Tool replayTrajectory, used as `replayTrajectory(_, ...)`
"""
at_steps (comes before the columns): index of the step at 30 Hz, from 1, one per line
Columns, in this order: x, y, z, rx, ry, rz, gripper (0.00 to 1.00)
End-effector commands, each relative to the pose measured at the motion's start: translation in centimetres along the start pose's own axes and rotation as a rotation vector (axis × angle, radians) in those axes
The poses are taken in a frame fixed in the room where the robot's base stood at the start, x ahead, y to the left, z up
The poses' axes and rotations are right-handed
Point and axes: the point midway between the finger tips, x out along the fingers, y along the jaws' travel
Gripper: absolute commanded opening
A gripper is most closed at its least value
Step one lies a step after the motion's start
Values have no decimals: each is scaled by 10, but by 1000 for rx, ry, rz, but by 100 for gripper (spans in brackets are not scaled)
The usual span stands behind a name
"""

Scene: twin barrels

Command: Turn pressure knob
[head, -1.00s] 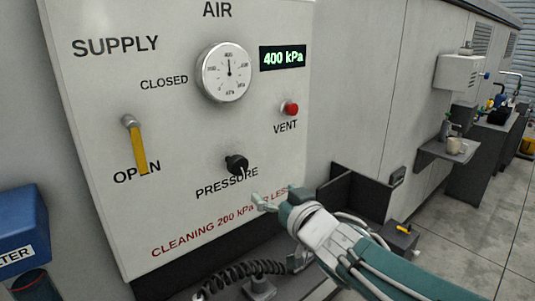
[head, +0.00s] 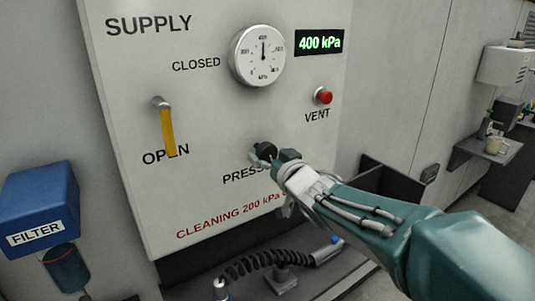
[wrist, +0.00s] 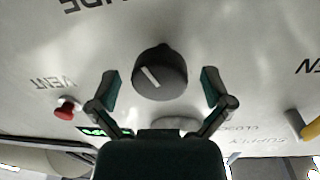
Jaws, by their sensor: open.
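The black pressure knob (head: 264,151) sits low on the white air panel (head: 215,195), above the red "CLEANING 200 kPa" text. In the wrist view the knob (wrist: 159,73) is round with a white pointer line, and it lies between my two open fingers. My gripper (wrist: 160,88) has one finger on each side of the knob, with a visible gap on both sides. In the head view my gripper (head: 276,155) is at the knob and hides part of the "PRESSURE" label. The gauge (head: 257,55) needle points straight up, and the green display (head: 319,42) reads 400 kPa.
A yellow supply lever (head: 167,130) hangs down at "OPEN". A red vent button (head: 323,96) is up and right of the knob. A blue filter (head: 40,203) is at the left. A coiled black hose (head: 262,264) lies below the panel.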

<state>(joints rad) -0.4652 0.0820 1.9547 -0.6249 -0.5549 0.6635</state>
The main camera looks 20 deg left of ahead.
Motion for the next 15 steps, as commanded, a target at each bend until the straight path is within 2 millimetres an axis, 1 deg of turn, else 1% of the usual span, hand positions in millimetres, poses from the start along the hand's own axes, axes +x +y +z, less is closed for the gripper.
replayTrajectory(3, 4, 0, 0, 0, 0, 0, 100)
replayTrajectory(9, 4, 0, 0, 0, 0, 0, 100)
replayTrajectory(10, 4, 0, 0, 0, 0, 0, 91)
replayTrajectory(11, 4, 0, 0, 0, 0, 0, 78)
replayTrajectory(12, 4, 0, 0, 0, 0, 0, 60)
replayTrajectory(15, 4, 0, 0, 0, 0, 0, 19)
